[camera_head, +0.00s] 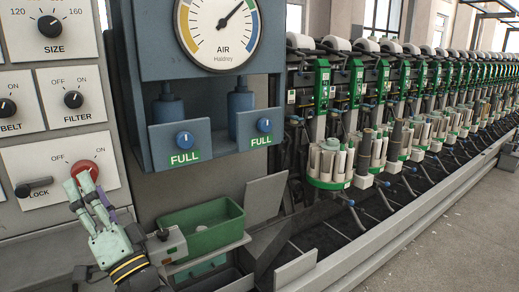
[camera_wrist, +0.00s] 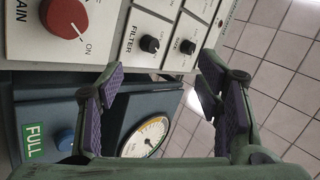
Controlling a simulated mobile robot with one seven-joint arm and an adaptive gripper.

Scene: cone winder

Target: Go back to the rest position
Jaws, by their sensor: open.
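My gripper (camera_head: 82,184) is in front of the lower left panel in the head view, its fingertips beside the red knob (camera_head: 86,170) and overlapping it in the picture. I cannot tell from there whether they touch. In the wrist view the purple-padded fingers (camera_wrist: 162,72) are spread wide with nothing between them. The red knob (camera_wrist: 66,16) is at the top left there, apart from the fingers, with its white mark toward ON. No marker for a rest position shows.
Right of the gripper are a green bin (camera_head: 203,228) and a grey box (camera_head: 167,245) on a ledge. A black lever (camera_head: 34,187) sits left of the red knob. The air gauge (camera_head: 218,28) housing overhangs above. Winder units (camera_head: 330,165) line the right; the floor (camera_head: 470,225) beyond is clear.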

